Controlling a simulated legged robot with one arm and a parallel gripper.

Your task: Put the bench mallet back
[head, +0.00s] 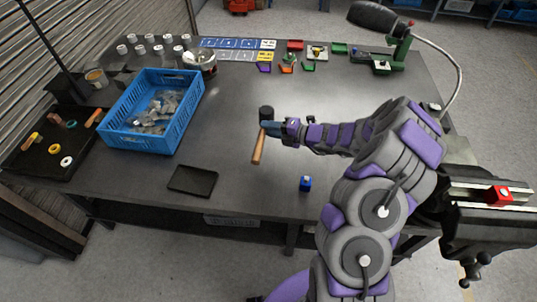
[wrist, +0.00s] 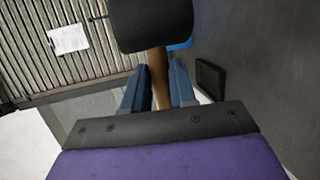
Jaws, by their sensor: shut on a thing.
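The bench mallet has a black head (head: 266,113) and a light wooden handle (head: 258,149). My gripper (head: 267,128) is shut on the handle just below the head, over the middle of the bench. The handle slants down toward the front. In the wrist view the black head (wrist: 150,22) fills the top middle, and the wooden handle (wrist: 161,85) runs down between the two blue fingers (wrist: 158,78). I cannot tell how high the mallet is above the bench. An empty black shallow tray (head: 193,181) lies near the front edge.
A blue crate (head: 119,147) of metal pieces stands at left, beside a dark tray (head: 45,165) with several small items. A small blue object (head: 305,184) sits near the front edge. Cards (head: 238,43), jars (head: 138,50) and a green device (head: 383,62) line the back. The centre is clear.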

